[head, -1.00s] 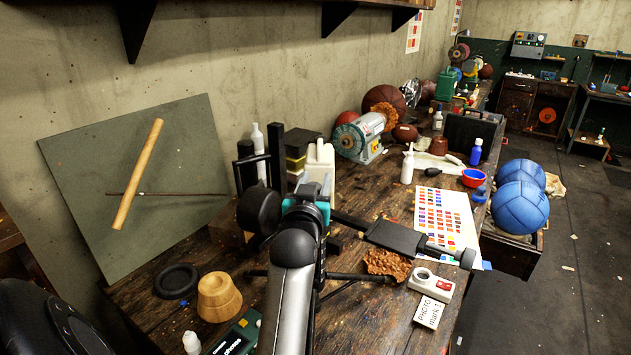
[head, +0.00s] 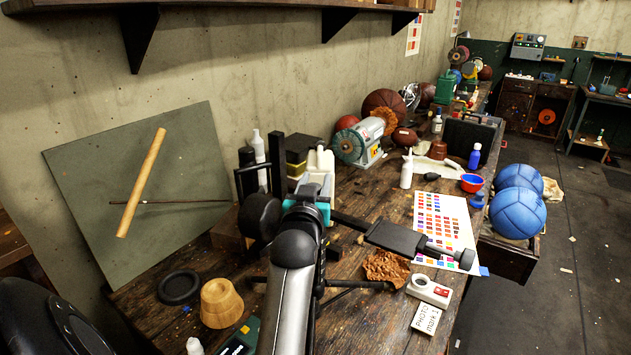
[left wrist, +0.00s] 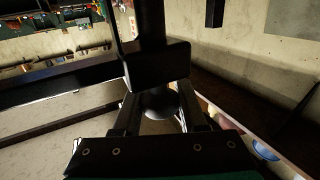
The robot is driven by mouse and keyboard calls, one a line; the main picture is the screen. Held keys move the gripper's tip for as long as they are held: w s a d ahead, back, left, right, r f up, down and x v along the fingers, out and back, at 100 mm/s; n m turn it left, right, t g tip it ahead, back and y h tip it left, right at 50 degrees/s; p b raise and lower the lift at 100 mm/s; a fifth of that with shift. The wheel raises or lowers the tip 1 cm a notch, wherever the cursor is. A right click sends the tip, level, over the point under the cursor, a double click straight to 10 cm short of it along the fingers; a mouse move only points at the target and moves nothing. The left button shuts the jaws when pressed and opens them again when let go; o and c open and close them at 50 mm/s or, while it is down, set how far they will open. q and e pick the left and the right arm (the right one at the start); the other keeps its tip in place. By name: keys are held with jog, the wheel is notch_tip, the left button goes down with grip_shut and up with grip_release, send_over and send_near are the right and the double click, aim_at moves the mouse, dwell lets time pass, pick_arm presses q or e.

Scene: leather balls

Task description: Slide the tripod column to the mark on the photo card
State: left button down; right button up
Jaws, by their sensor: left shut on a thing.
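The tripod is black; its dark legs (head: 352,284) spread on the bench beside my arm. A black upright post (head: 276,160), which looks like part of the tripod, stands behind my left gripper (head: 320,203). A black flat bar (head: 397,237) with a round knob reaches right from there. My left gripper is shut on a dark part that I take to be the tripod column; my wrist hides the contact. In the left wrist view, a black post with a bracket (left wrist: 158,65) stands at the fingers (left wrist: 160,108).
A red-and-white device (head: 428,290) and a brown crumpled piece (head: 386,267) lie close to the card. A wooden turned block (head: 221,303) and black ring (head: 179,287) lie left. A colour chart (head: 444,225) is under the bar's end. A grinder (head: 360,143) stands behind.

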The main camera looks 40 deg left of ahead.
pick_arm(q)
jog(key=shift+r, duration=0.2)
pick_arm(e)
jog(key=shift+r, duration=0.2)
pick_arm(q)
jog(key=shift+c, duration=2.4)
grip_release()
jog(key=shift+f, duration=0.1)
